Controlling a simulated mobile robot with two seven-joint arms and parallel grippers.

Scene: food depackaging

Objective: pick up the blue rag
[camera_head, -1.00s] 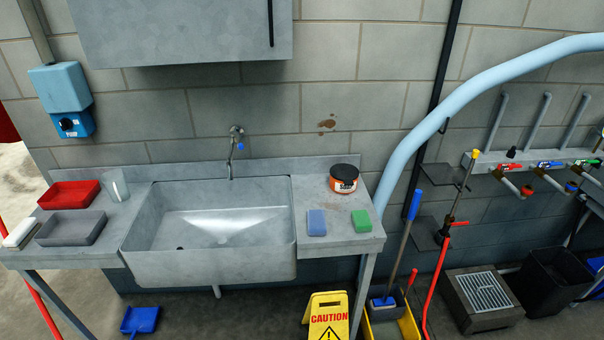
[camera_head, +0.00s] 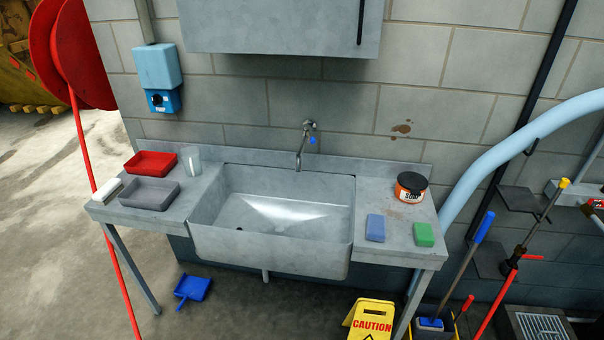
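A small blue block-shaped piece (camera_head: 375,228), which may be the blue rag, lies flat on the right side of the steel sink counter (camera_head: 398,248). It looks more like a folded cloth or sponge; I cannot tell which. A similar green piece (camera_head: 424,234) lies just to its right, with a small gap between them. Neither of my grippers is in view, and nothing touches the blue piece.
An orange soap tub (camera_head: 411,188) stands behind the blue piece. The sink basin (camera_head: 275,215) is left of it. A red tray (camera_head: 150,164), a grey tray (camera_head: 149,192) and a cup (camera_head: 191,159) are on the left counter. A yellow caution sign (camera_head: 368,322) stands on the floor below.

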